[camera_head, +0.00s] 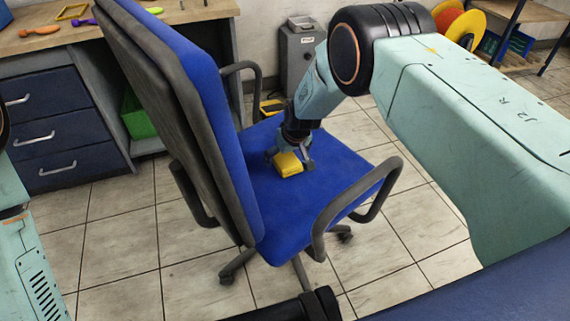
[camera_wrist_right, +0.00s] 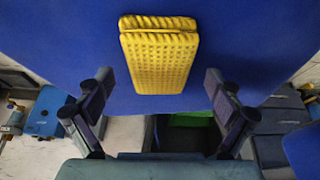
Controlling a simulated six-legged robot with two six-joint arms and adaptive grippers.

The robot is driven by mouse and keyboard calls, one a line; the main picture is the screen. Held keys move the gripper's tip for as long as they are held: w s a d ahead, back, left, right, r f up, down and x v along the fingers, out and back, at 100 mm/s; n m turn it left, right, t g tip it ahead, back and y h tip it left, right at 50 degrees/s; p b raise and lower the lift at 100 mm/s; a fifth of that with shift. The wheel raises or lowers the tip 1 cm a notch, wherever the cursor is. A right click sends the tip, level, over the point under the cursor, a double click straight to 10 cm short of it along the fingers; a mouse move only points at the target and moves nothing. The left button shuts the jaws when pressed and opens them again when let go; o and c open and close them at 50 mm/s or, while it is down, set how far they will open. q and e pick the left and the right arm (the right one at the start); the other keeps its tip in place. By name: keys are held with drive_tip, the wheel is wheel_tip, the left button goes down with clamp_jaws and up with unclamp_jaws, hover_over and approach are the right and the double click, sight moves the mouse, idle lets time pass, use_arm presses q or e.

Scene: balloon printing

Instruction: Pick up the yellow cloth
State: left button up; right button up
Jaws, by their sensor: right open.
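The yellow cloth (camera_head: 288,164) is a folded, textured pad lying on the blue seat of an office chair. In the right wrist view the cloth (camera_wrist_right: 158,62) lies flat just beyond the fingertips, roughly centred between them. My right gripper (camera_head: 291,158) is over the seat, close to the cloth. In the wrist view its two fingers (camera_wrist_right: 158,100) are spread wide with nothing between them. My left gripper does not show; only part of my left arm is at the left edge of the head view.
The chair's blue backrest (camera_head: 215,110) stands left of the cloth, with armrests (camera_head: 345,205) on both sides of the seat. A workbench with drawers (camera_head: 45,128) is at the left. A grey bin (camera_head: 299,55) stands behind. Tiled floor is open in front.

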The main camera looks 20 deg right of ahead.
drive_tip(key=shift+w+d+f, duration=0.1)
drive_tip(key=shift+f, duration=0.15)
drive_tip(key=c, duration=1.1)
drive_tip(key=shift+r, duration=0.1)
drive_tip(key=shift+c, duration=0.2)
